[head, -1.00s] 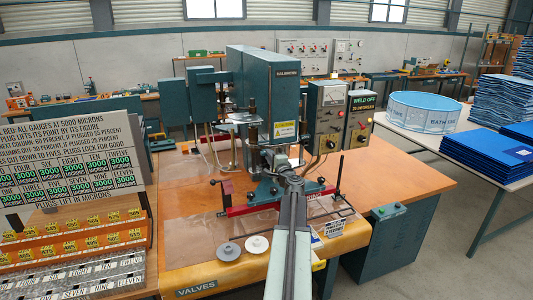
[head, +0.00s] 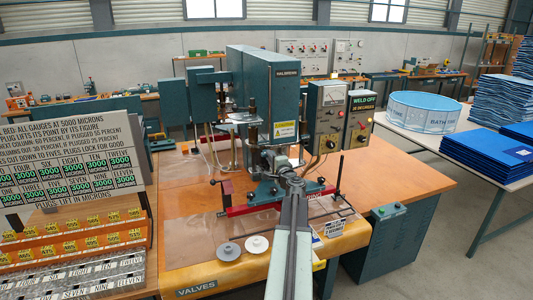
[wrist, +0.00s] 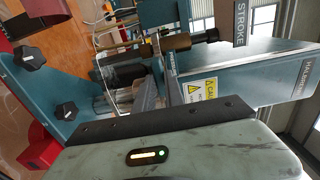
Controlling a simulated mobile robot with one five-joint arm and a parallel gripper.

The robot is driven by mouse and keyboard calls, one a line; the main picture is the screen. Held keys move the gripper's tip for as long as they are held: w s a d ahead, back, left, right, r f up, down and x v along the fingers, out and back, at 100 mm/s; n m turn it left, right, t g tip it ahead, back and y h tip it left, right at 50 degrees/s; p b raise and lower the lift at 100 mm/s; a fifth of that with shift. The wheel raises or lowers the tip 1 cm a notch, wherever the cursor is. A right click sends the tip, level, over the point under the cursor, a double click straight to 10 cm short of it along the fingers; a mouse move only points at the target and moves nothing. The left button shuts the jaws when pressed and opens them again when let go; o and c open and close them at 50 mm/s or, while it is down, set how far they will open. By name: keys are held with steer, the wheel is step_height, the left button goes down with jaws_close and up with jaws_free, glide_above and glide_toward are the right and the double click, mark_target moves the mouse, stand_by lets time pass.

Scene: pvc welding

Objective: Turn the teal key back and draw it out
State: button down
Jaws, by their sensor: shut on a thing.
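My gripper (head: 288,174) is at the foot of the teal press (head: 250,95), just behind the red bar (head: 250,208). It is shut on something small. I take this to be the teal key, but the key itself is hidden by my arm and jaws in the head view. In the wrist view, my wrist housing fills the bottom and its dark edge covers part of the work area. The press body (wrist: 262,95) with its yellow caution label (wrist: 198,91) lies beyond. I cannot make out the key or how far it is turned there.
The wrist view shows two black knobs (wrist: 66,110) on a teal bracket and a brass rod (wrist: 172,47) close to my gripper. Control boxes (head: 331,108) stand at right of the press. Two round discs (head: 257,245) lie at the table front. Signboards (head: 70,165) stand left.

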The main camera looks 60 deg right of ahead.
steer(key=shift+s+a, duration=0.1)
steer(key=shift+s, duration=0.05)
steer(key=v, duration=0.2)
steer(key=shift+s+a, duration=0.2)
steer(key=shift+s, duration=0.1)
stand_by(0.3)
